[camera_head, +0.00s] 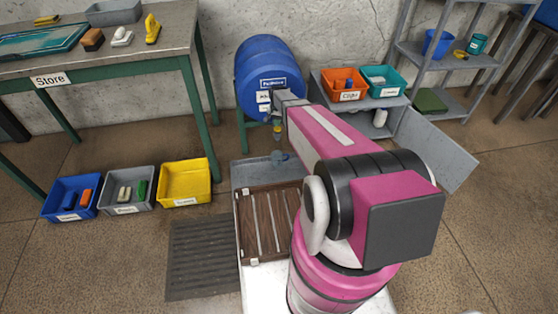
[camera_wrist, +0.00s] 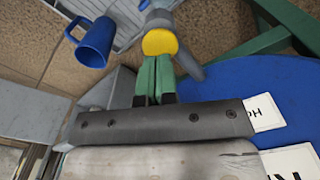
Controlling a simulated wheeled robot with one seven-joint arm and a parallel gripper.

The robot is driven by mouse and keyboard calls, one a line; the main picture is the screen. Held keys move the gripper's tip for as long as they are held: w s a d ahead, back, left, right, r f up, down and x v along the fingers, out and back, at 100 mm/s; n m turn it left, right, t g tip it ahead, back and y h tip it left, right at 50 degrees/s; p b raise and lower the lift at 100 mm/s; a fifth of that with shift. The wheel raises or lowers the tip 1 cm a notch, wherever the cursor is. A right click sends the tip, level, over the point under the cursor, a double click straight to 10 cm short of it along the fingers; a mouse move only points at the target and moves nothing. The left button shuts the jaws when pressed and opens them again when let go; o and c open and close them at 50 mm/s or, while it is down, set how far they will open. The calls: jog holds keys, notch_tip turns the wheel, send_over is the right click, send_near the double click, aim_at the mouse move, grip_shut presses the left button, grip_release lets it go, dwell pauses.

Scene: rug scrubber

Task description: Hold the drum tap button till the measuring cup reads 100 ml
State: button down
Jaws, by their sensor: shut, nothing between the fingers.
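The blue drum (camera_head: 268,60) lies on a green stand against the wall; its curved blue side also fills the right of the wrist view (camera_wrist: 240,110). The tap's round yellow button (camera_wrist: 159,42) sits on a grey tap body (camera_wrist: 160,18). My gripper (camera_wrist: 156,58) is shut and empty, its green fingertips at the near edge of the button; whether they press it I cannot tell.
The grey tray (camera_head: 245,172) lies under the drum, beside a dark slatted wooden board (camera_head: 265,225). Blue (camera_head: 70,198), grey (camera_head: 128,188) and yellow (camera_head: 185,182) bins stand left on the floor. An open-fronted cabinet (camera_head: 393,110) stands right of the drum.

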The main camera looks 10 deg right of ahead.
jog(key=shift+f, duration=1.5)
jog(key=shift+r, duration=0.15)
dwell(3.8)
jog(key=shift+r, duration=2.4)
